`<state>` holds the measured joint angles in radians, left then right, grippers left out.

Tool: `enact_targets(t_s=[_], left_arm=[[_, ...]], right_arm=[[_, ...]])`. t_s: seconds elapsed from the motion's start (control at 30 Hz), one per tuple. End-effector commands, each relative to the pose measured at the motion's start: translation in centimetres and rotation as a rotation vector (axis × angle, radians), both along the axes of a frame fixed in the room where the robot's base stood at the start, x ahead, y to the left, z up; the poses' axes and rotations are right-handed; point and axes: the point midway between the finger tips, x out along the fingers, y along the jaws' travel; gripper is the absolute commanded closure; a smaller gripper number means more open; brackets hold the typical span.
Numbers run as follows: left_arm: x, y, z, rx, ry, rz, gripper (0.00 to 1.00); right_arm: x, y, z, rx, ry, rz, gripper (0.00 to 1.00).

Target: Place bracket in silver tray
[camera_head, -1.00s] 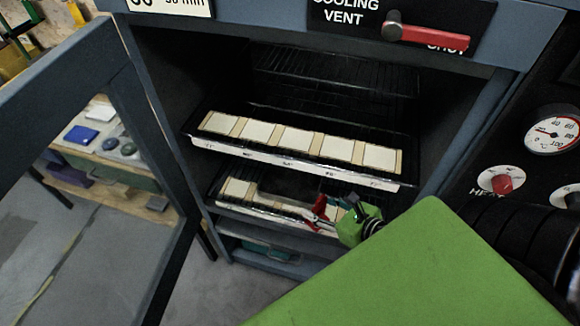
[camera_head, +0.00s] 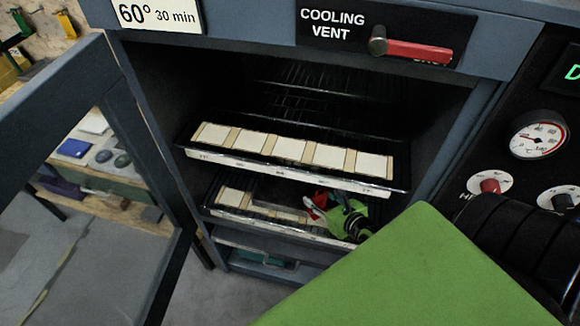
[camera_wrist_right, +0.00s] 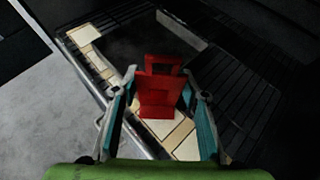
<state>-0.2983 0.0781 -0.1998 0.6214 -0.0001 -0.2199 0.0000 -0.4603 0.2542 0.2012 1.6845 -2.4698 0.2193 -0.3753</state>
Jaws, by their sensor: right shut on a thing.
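My right gripper (camera_head: 328,207) reaches into the open oven at the lower shelf and is shut on a red bracket (camera_head: 313,206). In the right wrist view the bracket (camera_wrist_right: 160,86) stands between the two fingers of the gripper (camera_wrist_right: 159,92), with a hole near its top. Just beyond it lies a dark grey, shiny rectangular tray (camera_wrist_right: 148,44), perhaps the silver tray, over the pale tiles. It also shows dimly beside the gripper in the head view (camera_head: 278,196). I cannot tell whether the bracket touches anything below. My left gripper is not in view.
An upper shelf (camera_head: 300,173) with several pale tiles sits close above my gripper. The oven door (camera_head: 150,150) stands open at left. Black slats (camera_wrist_right: 250,80) of the rack lie to the right in the wrist view. A control panel with a gauge (camera_head: 539,138) is at right.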

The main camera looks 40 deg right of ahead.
Motion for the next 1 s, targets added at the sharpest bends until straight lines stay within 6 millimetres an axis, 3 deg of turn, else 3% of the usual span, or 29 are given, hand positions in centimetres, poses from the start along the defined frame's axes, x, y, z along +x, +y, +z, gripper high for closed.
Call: enact_targets(t_s=[0.1, 0.53, 0.7, 0.93, 1.0], left_arm=[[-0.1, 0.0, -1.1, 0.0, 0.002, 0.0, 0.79], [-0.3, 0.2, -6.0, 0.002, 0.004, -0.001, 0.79], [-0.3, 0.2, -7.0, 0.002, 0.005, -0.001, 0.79], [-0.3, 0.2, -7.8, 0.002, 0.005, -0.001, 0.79], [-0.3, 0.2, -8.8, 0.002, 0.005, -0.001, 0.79]], right_arm=[[3.6, -0.4, 0.0, 0.0, -0.009, -0.001, 0.9], [14.7, -1.4, -0.3, -0.002, -0.008, 0.0, 0.9], [16.9, -1.5, -0.1, -0.001, -0.005, -0.001, 0.9], [18.3, -1.7, -0.1, -0.001, -0.004, -0.001, 0.9], [18.1, -1.7, -1.2, -0.001, -0.001, -0.001, 0.9]])
